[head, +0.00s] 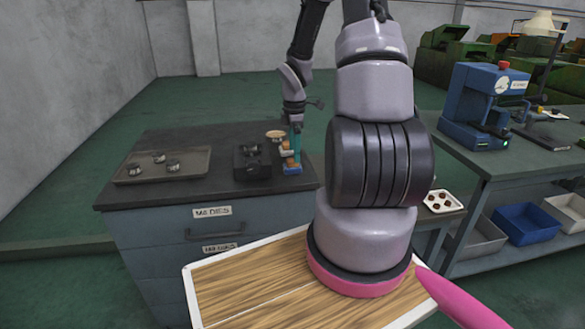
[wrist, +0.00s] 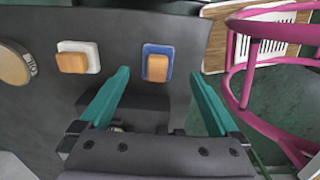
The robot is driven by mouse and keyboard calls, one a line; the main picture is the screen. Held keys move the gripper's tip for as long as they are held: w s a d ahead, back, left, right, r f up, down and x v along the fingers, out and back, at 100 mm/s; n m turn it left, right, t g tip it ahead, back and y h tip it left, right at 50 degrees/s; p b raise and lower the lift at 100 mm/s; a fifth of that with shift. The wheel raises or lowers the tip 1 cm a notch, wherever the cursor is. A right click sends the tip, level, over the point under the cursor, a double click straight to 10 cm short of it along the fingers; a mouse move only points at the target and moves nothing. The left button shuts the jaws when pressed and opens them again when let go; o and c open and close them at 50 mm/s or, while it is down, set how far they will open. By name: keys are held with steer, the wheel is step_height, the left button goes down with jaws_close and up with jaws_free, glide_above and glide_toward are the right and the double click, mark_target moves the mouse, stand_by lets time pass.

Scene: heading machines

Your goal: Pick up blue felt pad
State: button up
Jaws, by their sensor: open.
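The blue felt pad (wrist: 147,76) lies on the dark cabinet top, with an orange-tan block (wrist: 157,67) on it. It also shows near the cabinet's right edge in the head view (head: 291,170). A similar white pad (wrist: 93,50) with an orange-tan block lies to its left in the wrist view. My gripper (wrist: 161,76) is open and empty, its two teal fingers apart, with the blue pad seen between and just beyond the fingertips. In the head view my gripper (head: 296,138) is over the right end of the cabinet top. I cannot tell its exact height.
A tray (head: 190,175) with three metal parts is farther left. A pink tubular frame (wrist: 241,70) is at right in the wrist view. A bench with a blue machine (head: 487,105) stands right.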

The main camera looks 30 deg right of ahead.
steer(key=f, duration=0.5)
steer(key=shift+w+f, duration=0.2)
jaws_close()
step_height(320, 180, up, 10)
steer(key=shift+r, duration=0.1)
stand_by(0.3)
